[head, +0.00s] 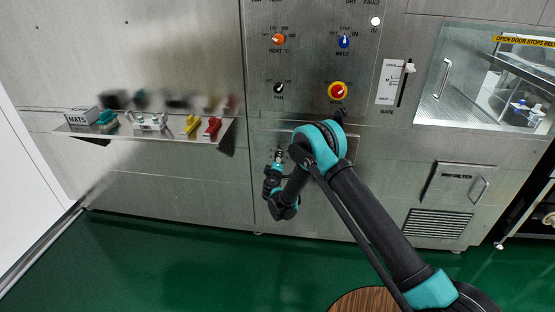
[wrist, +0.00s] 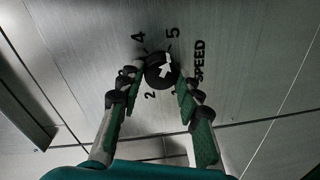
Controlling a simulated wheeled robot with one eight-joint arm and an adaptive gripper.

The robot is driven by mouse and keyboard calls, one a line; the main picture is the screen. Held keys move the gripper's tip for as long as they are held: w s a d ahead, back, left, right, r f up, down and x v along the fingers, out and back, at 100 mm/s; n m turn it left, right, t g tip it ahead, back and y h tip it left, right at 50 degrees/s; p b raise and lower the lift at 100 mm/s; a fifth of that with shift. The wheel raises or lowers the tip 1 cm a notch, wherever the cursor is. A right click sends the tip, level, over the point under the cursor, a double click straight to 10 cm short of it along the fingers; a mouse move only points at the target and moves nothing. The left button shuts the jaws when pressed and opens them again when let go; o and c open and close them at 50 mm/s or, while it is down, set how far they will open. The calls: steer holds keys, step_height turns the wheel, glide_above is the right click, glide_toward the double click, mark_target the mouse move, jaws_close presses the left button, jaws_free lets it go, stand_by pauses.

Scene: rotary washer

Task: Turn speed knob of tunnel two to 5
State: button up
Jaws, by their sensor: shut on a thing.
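The speed knob (wrist: 158,71) is a black round dial with a white arrow, seen in the wrist view. The arrow points up in that picture, roughly toward the printed 5. The digits 4, 5, 2 and 1 and the word SPEED (wrist: 200,61) are printed around it. My gripper (wrist: 160,80) has one finger on each side of the knob and is shut on it. In the head view my gripper (head: 279,156) is against the lower steel panel, below the fan knob, and the speed knob cannot be made out there.
Above are the heat knob (head: 278,39), belt knob (head: 344,41), fan knob (head: 279,88) and red-yellow main switch (head: 338,91). A shelf (head: 150,132) with small coloured items juts out at left. A slide handle (head: 409,68) and glazed door (head: 480,80) are at right. Green floor is clear at left.

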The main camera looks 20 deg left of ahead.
stand_by(0.4)
steer(key=o, duration=1.2)
steer(key=shift+c, duration=0.2)
steer(key=shift+s, duration=0.1)
steer(key=v, duration=0.7)
steer(key=shift+s+d, duration=0.1)
steer(key=shift+s, duration=0.05)
